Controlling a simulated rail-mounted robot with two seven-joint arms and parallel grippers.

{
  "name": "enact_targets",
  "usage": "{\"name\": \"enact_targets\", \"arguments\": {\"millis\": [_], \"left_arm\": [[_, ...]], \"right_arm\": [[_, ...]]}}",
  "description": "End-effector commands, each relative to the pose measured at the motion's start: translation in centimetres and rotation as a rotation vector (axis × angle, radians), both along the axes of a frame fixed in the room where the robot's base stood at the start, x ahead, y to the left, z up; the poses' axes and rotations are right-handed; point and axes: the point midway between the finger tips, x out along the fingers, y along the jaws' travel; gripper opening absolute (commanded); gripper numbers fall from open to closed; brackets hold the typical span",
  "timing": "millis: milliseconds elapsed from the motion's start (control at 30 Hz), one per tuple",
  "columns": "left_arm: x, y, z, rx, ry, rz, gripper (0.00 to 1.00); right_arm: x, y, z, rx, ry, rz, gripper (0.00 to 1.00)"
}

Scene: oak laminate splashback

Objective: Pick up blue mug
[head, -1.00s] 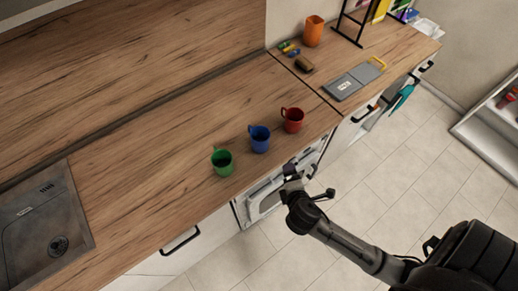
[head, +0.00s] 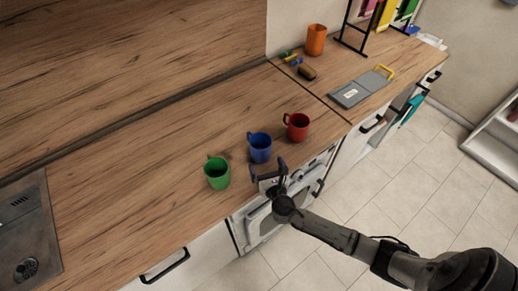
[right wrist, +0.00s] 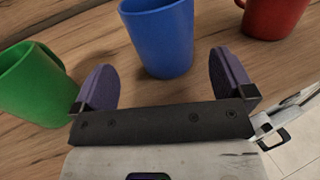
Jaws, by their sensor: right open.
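The blue mug (head: 260,148) stands upright on the wooden counter, between a green mug (head: 217,173) and a red mug (head: 297,126). My right gripper (head: 267,168) is at the counter's front edge, just in front of the blue mug, open and empty. In the right wrist view the blue mug (right wrist: 160,38) is ahead of the two spread fingers (right wrist: 162,85), centred between them and apart from both. The green mug (right wrist: 35,85) is at the left there and the red mug (right wrist: 275,15) at the upper right. My left gripper is not in view.
A steel sink (head: 32,245) is at the left. At the right are an orange cup (head: 316,40), a brown sponge (head: 307,73), a grey board (head: 362,88) and a black rack (head: 357,30). The counter behind the mugs is clear.

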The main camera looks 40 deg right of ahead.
Motion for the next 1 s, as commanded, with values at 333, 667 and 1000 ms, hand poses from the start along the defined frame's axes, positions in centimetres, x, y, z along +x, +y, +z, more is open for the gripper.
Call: {"name": "enact_targets", "arguments": {"millis": [333, 667, 1000], "left_arm": [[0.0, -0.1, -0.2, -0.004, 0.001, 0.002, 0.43], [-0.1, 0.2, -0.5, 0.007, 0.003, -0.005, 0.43], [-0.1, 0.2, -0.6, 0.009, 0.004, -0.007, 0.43]], "right_arm": [[2.6, -1.1, 0.0, 0.003, 0.0, -0.001, 1.0], [5.9, -2.7, -0.2, 0.003, 0.0, -0.002, 1.0], [7.3, -3.2, -0.1, 0.004, 0.0, -0.001, 1.0]]}}
